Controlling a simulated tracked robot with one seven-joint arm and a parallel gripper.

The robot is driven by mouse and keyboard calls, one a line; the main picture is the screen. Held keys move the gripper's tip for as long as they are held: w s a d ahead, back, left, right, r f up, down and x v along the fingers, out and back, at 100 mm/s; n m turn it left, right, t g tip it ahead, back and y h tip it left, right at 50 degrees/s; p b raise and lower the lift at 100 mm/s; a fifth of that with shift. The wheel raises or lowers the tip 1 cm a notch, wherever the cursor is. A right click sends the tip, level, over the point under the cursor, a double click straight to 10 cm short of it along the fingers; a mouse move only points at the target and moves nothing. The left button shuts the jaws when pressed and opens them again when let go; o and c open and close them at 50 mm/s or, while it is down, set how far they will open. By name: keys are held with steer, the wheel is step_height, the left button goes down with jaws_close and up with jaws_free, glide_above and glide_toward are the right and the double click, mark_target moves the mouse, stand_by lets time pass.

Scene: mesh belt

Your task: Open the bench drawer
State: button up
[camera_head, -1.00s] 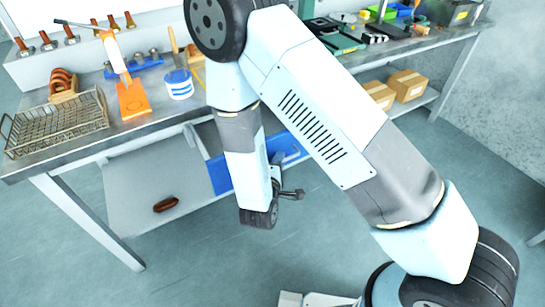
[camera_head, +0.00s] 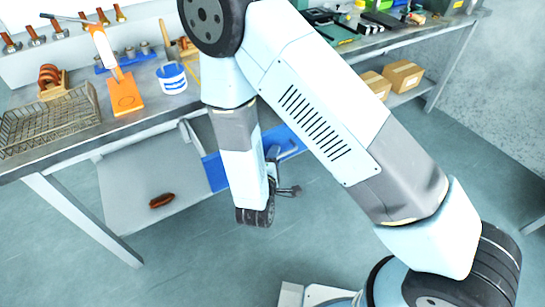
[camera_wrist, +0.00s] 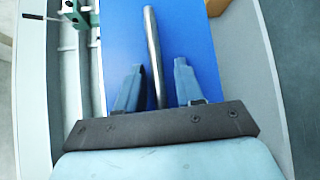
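The drawer has a blue front (camera_head: 215,172) under the bench, partly hidden behind my arm in the head view. Its grey bar handle (camera_head: 288,153) shows just right of my forearm. In the wrist view the blue front (camera_wrist: 200,50) fills the middle, and the metal handle (camera_wrist: 151,40) runs up and down, slightly tilted. My gripper (camera_wrist: 156,68) is open, with one finger on each side of the handle. A gap shows between the handle and each finger.
The bench top (camera_head: 150,122) holds a wire basket (camera_head: 50,120), an orange tool (camera_head: 122,92) and a blue-striped pot (camera_head: 171,78). A brown oval object (camera_head: 162,201) lies on the grey lower shelf (camera_head: 125,178). Cardboard boxes (camera_head: 404,75) sit at the right. Floor in front is clear.

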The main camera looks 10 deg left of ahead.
steer(key=s+r, duration=0.2)
steer(key=s, duration=1.1)
steer(key=shift+s+a, duration=0.2)
steer(key=shift+s, duration=0.1)
steer(key=shift+w, duration=0.1)
steer(key=w+d+r+m+g+h, duration=0.5)
steer(key=d+r+h, duration=0.1)
steer(key=d+r, duration=0.35)
steer(key=w+d+r+m+g+h, duration=0.55)
steer(key=d+r, duration=0.25)
steer(key=d, duration=0.3)
steer(key=s+d+r+m+y, duration=0.4)
steer(key=d+r+y, duration=0.2)
steer(key=r, duration=0.3)
steer(key=s+d+r+m+y, duration=0.4)
steer(key=d+r+y, duration=0.2)
steer(key=d+r, duration=0.2)
step_height(320, 180, up, 2)
steer(key=shift+s+d+r+m, duration=0.15)
steer(key=shift+s+d+m, duration=0.15)
steer(key=shift+s+m, duration=0.05)
steer(key=shift+a, duration=0.1)
